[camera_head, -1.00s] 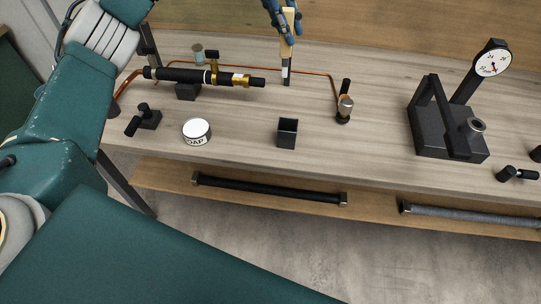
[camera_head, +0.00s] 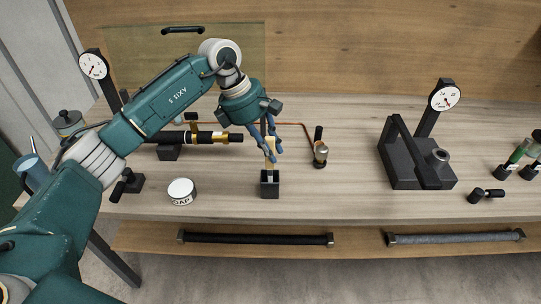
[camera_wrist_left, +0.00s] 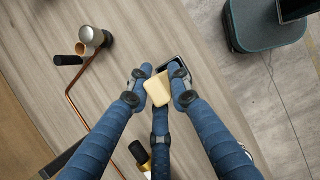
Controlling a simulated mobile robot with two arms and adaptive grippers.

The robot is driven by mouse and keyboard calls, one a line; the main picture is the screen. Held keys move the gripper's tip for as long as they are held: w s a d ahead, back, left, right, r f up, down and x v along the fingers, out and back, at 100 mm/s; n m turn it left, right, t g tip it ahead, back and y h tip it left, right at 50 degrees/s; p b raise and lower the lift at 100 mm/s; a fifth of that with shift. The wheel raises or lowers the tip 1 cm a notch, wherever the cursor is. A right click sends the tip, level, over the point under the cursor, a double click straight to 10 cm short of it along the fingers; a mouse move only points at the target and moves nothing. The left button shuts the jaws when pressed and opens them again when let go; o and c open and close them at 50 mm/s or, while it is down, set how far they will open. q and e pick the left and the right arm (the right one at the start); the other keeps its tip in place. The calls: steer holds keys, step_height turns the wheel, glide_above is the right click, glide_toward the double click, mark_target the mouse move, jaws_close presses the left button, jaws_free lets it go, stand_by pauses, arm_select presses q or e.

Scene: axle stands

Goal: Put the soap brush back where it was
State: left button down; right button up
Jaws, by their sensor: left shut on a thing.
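The soap brush (camera_head: 269,162) has a pale wooden handle and hangs upright in my left gripper (camera_head: 274,152), which is shut on it. Its lower end shows at the mouth of the small square black holder (camera_head: 270,189) near the bench's front edge. I cannot tell how deep it sits or whether it touches the holder. In the left wrist view the pale handle top (camera_wrist_left: 158,89) is between the blue fingers, and part of the holder's dark rim (camera_wrist_left: 181,61) shows behind it. My right gripper is not in view.
A white soap tin (camera_head: 181,191) stands left of the holder. Behind are a black and brass pipe assembly (camera_head: 205,137) and a copper pipe ending at a metal fitting (camera_head: 320,154). A black gauge stand (camera_head: 420,165) is at right. The bench between holder and stand is clear.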

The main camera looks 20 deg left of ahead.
arm_select(q)
step_height(320, 180, down, 4)
steer(key=shift+r+p, duration=0.2)
steer(key=shift+p, duration=0.4)
steer(key=shift+f, duration=0.25)
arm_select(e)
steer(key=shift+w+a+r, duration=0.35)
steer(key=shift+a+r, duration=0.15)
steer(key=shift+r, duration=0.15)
arm_select(q)
steer(key=shift+f, duration=0.1)
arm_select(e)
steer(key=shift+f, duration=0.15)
arm_select(q)
steer(key=c, duration=2)
jaws_free()
steer(key=shift+f, duration=0.1)
steer(key=o, duration=0.4)
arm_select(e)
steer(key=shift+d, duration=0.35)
arm_select(q)
steer(key=shift+r, duration=0.2)
